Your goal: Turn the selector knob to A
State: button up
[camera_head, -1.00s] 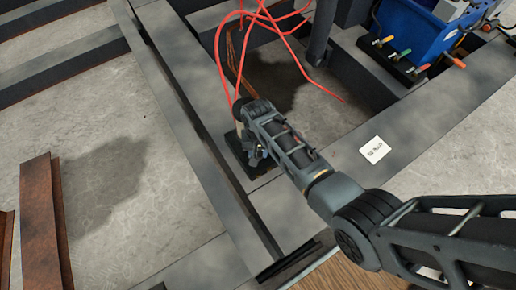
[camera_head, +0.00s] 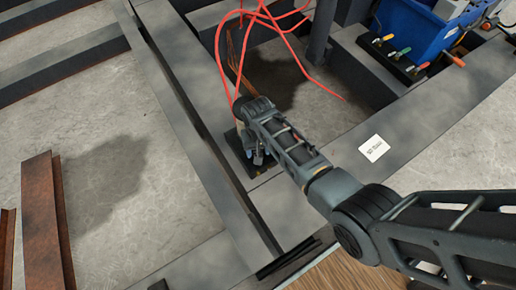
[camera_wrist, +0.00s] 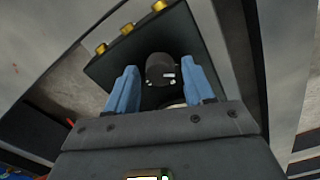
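The selector knob (camera_wrist: 160,69) is a dark round knob with small white marks, on a dark box (camera_wrist: 118,62) with several brass fittings along one edge, in the wrist view. My gripper (camera_wrist: 163,78) is open there, with one blue finger on each side of the knob and visible gaps between. Whether the fingertips reach down around the knob or stay above it, I cannot tell.
Red cables (camera_head: 282,32) loop over the box area. A blue bin (camera_head: 409,30) and a strip of coloured handles (camera_head: 404,53) stand at upper right. A white label card (camera_head: 374,148) lies on the beam. Rusty steel (camera_head: 42,215) lies at left.

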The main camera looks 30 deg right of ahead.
jog(key=shift+o, duration=0.4)
jog(key=shift+r, duration=0.15)
notch_tip(320, 180, up, 8)
jog(key=p, duration=0.2)
jog(key=shift+f+p, duration=0.25)
jog(key=shift+p, duration=0.05)
